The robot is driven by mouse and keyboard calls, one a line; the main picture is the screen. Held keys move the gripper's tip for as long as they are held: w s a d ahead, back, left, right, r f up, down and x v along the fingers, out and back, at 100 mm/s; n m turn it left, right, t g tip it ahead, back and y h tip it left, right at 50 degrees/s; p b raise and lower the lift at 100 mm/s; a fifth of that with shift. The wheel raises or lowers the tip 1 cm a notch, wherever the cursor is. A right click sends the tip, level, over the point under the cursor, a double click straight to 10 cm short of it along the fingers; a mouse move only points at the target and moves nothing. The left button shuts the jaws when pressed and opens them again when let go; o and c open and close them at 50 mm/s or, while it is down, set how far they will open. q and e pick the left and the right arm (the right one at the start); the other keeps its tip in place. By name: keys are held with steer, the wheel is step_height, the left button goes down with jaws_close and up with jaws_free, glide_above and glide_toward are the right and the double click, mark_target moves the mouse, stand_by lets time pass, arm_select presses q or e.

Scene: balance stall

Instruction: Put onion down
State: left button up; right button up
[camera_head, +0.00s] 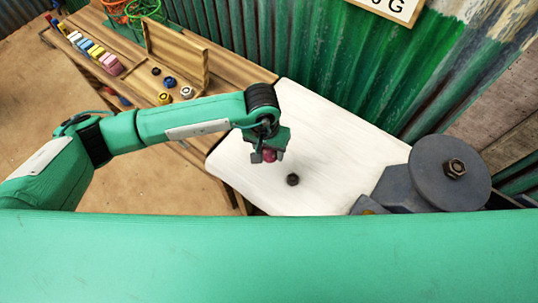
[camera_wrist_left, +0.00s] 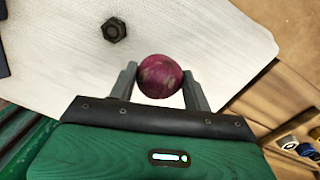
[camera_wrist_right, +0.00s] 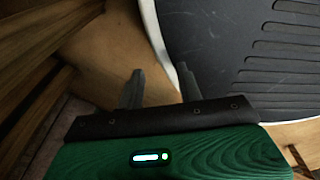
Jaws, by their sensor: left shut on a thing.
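A purple-red onion (camera_head: 270,155) is held between the fingers of my left gripper (camera_head: 264,157) over the white board (camera_head: 330,145). The left wrist view shows the round onion (camera_wrist_left: 160,76) between the two fingertips, with pale patches on its skin. I cannot tell whether it touches the board. My right gripper (camera_wrist_right: 160,75) shows only in the right wrist view, its fingers apart with nothing between them.
A dark hex nut (camera_head: 292,179) lies on the board near the onion. A grey round plate with a bolt (camera_head: 450,172) stands at the right. A wooden tray (camera_head: 175,50) with weights and coloured blocks (camera_head: 95,50) is at the upper left. The board's right part is bare.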

arm_select(q)
step_height(320, 180, down, 5)
steer(key=shift+f+p, duration=0.1)
steer(key=shift+p, duration=0.25)
arm_select(e)
steer(key=shift+s, duration=0.3)
steer(key=shift+w+a, duration=0.1)
